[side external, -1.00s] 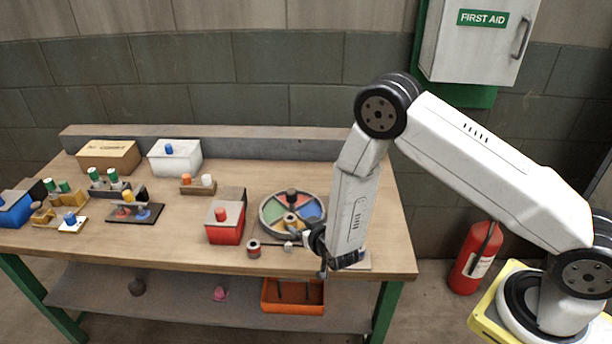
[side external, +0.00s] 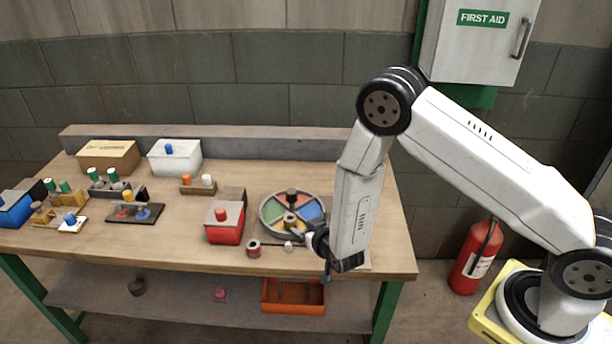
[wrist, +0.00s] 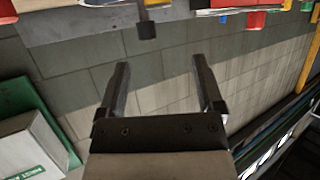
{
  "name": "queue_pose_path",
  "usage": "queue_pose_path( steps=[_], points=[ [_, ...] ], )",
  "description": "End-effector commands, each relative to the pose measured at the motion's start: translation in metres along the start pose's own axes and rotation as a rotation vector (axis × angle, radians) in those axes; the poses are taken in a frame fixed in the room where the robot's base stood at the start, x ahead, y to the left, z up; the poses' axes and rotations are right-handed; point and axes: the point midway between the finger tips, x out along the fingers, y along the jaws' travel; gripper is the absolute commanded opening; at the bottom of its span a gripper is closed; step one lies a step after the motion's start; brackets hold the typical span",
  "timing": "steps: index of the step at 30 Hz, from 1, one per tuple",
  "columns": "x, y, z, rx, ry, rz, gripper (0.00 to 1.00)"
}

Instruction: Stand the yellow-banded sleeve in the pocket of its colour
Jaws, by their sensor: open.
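A round tray (side external: 265,222) with coloured sections stands at the right of the bench in the side view. A small yellowish ring-shaped piece (side external: 290,218), which looks like the yellow-banded sleeve, is upright at its front middle. I cannot tell whether it sits in a pocket. A dark knob (side external: 291,194) is at the tray's back. My gripper (side external: 322,252) hangs just right of and in front of the tray, partly hidden by my wrist. In the wrist view its two fingers (wrist: 160,75) are apart with nothing between them.
A red-banded round piece (side external: 253,248) and a small white-ended piece (side external: 288,246) lie in front of the tray. A red box (side external: 225,234) stands to the left. Several coloured pegs on blocks fill the bench's left. An orange bin (side external: 292,297) is on the lower shelf.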

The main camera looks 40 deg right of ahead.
Motion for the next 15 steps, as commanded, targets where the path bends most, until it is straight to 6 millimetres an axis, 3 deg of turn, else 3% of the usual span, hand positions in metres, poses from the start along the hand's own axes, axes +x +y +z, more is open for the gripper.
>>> queue_pose_path(
  steps=[8,15],
  points=[
    [-0.008,0.0,-0.021,0.015,-0.104,-0.039,0.86],
    [-0.033,0.004,-0.046,0.012,-0.276,-0.101,0.86]
  ],
)
